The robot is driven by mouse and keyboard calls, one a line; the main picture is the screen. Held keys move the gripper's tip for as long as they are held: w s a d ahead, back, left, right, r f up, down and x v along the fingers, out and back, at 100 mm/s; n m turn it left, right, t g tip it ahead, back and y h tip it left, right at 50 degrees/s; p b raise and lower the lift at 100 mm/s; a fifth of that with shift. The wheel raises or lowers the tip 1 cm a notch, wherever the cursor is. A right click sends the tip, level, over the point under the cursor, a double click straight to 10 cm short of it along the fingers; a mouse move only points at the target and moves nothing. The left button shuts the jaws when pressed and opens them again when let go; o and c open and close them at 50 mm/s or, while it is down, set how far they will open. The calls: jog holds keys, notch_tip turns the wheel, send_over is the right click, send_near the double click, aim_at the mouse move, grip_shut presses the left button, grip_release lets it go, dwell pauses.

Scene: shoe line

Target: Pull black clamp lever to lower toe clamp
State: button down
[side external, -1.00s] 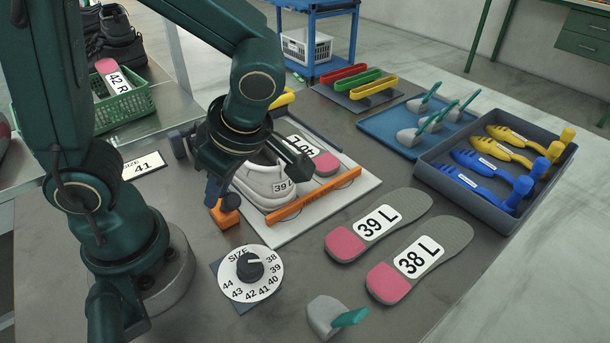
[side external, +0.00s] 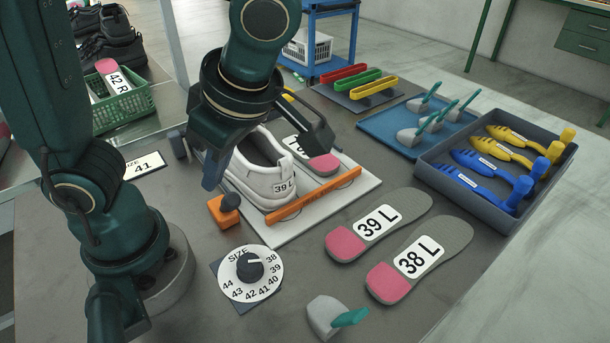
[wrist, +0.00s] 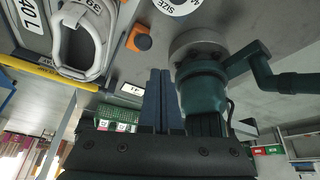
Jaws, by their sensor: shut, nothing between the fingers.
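A white shoe labelled 39 L (side external: 262,178) lies on a white board (side external: 272,237) behind an orange strip (side external: 315,194). It also shows in the wrist view (wrist: 98,35). My gripper (side external: 211,184) is above the board's left side, left of the shoe and over an orange block with a dark knob (side external: 225,211). Its blue fingers (wrist: 161,74) are shut together and empty. A yellow bar (wrist: 45,74) crosses beside the shoe in the wrist view. A dark upright part (side external: 178,146) stands left of the board. I cannot tell which part is the black clamp lever; my gripper hides some of the fixture.
A size dial (side external: 248,270) lies in front. Insoles labelled 39 L (side external: 345,243) and 38 L (side external: 390,283) lie to the right. A tray of blue and yellow tools (side external: 425,180) and a blue mat (side external: 375,128) are farther right. A green basket (side external: 125,112) stands back left.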

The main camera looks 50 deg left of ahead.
jog(key=shift+w+d+r, duration=0.1)
jog(key=shift+d+r, duration=0.25)
jog(key=shift+d, duration=0.25)
jog(key=shift+w+d+r, duration=0.1)
jog(key=shift+d+r, duration=0.25)
jog(key=shift+d, duration=0.2)
jog(key=a+m+t+h, duration=0.1)
jog(key=m+t, duration=0.1)
jog(key=m, duration=0.3)
jog(key=a+m+t+h, duration=0.1)
jog(key=m+t+h, duration=0.1)
jog(key=m, duration=0.3)
jog(key=a+m+t+h, duration=0.1)
jog(key=a+m+t, duration=0.1)
jog(key=m, duration=0.3)
jog(key=shift+w+a+f+m, duration=0.1)
jog(key=shift+w+f+m, duration=0.2)
jog(key=shift+w, duration=0.1)
jog(key=m, duration=0.2)
jog(key=m+t, duration=0.1)
jog(key=w+m, duration=0.1)
jog(key=m, duration=0.1)
jog(key=shift+d+f+m+h, duration=0.2)
jog(key=shift+d+m+h, duration=0.1)
jog(key=shift+h, duration=0.1)
jog(key=shift+w+r+m+t, duration=0.15)
jog(key=shift+w+m+t, duration=0.15)
jog(key=shift+m, duration=0.8)
